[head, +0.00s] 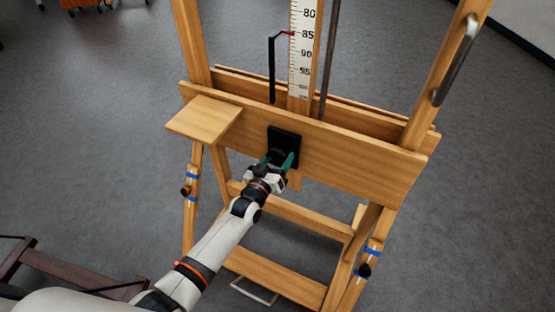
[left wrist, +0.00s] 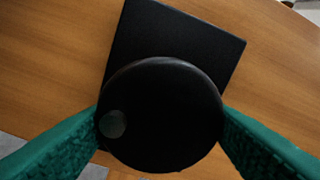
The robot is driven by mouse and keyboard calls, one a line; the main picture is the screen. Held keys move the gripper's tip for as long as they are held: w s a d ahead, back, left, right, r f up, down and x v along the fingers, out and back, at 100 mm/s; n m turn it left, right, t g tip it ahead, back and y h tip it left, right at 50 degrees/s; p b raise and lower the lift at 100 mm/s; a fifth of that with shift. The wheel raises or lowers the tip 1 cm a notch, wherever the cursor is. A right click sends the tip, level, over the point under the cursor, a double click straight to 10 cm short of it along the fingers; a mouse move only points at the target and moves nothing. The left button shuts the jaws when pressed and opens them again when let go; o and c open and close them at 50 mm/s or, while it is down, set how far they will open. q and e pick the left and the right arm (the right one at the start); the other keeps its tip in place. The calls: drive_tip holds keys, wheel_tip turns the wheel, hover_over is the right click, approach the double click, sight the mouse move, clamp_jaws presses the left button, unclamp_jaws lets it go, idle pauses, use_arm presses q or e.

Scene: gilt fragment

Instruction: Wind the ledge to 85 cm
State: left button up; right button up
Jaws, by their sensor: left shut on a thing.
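A wooden easel stands in front of me, with a wide ledge board (head: 350,160) across it. A black square plate (head: 284,138) is on the board's front, and a round black knob (left wrist: 160,115) sits on it, with a grey dot at its left. My left gripper (head: 279,164) is shut on the knob, one green finger on each side. A white scale (head: 303,50) with black numbers rises behind the ledge. A red pointer (head: 286,32) on a black rod (head: 272,70) lies at about 85. My right gripper is not in view.
A small wooden shelf (head: 204,119) juts out at the ledge's left end. A metal handle (head: 456,60) is on the right upright. The easel's lower bars (head: 277,281) and legs stand on open grey floor. Dark wooden furniture (head: 70,270) is at the lower left.

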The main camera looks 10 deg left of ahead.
use_arm(q)
drive_tip(key=shift+d+f+n, duration=0.1)
drive_tip(key=shift+n, duration=1.1)
drive_tip(key=o, duration=1)
drive_tip(key=v, duration=1.2)
drive_tip(key=shift+b, duration=0.35)
